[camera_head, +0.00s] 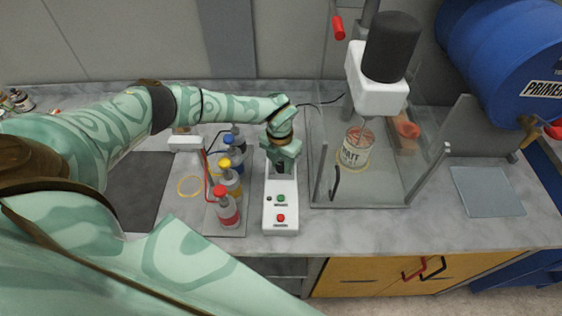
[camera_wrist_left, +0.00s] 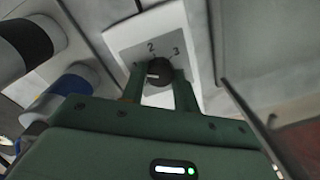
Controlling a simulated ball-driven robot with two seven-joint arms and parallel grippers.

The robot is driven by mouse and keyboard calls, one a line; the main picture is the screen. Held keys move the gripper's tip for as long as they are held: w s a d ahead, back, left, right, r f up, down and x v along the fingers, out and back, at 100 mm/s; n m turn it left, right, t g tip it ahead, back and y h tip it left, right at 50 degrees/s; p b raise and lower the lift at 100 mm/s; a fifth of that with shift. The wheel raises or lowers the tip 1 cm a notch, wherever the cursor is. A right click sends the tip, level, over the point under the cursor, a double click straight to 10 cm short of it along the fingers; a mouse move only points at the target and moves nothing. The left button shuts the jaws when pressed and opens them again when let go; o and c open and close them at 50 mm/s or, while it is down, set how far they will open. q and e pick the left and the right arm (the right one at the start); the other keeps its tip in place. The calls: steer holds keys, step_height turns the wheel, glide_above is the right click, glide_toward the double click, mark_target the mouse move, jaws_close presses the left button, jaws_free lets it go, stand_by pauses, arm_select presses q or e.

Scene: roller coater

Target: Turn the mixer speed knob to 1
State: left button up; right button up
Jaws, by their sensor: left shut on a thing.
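The white control box (camera_head: 270,221) stands on the counter in the head view, with a green and a red button on its near end. My left gripper (camera_head: 281,172) reaches down over its far end and hides the knob there. In the left wrist view the dark round speed knob (camera_wrist_left: 160,69) sits on the white dial plate (camera_wrist_left: 124,35) between the two fingers of my left gripper (camera_wrist_left: 160,82), which are shut on it. The numbers 2 and 3 show above the knob. A short white mark on the knob lies toward the left. My right gripper is not in view.
Several colour-capped bottles, including a red-capped one (camera_head: 226,208), stand in a tray just left of the box. A clear-walled enclosure with the mixer (camera_head: 376,97) above a can (camera_head: 356,152) stands on the right. A blue drum (camera_head: 500,45) lies at the far right.

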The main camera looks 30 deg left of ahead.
mark_target(279, 164)
arm_select(q)
steer(key=o, duration=1)
steer(key=shift+c, duration=0.2)
step_height(279, 164, up, 16)
steer(key=shift+a+r, duration=0.15)
steer(key=shift+a, duration=0.1)
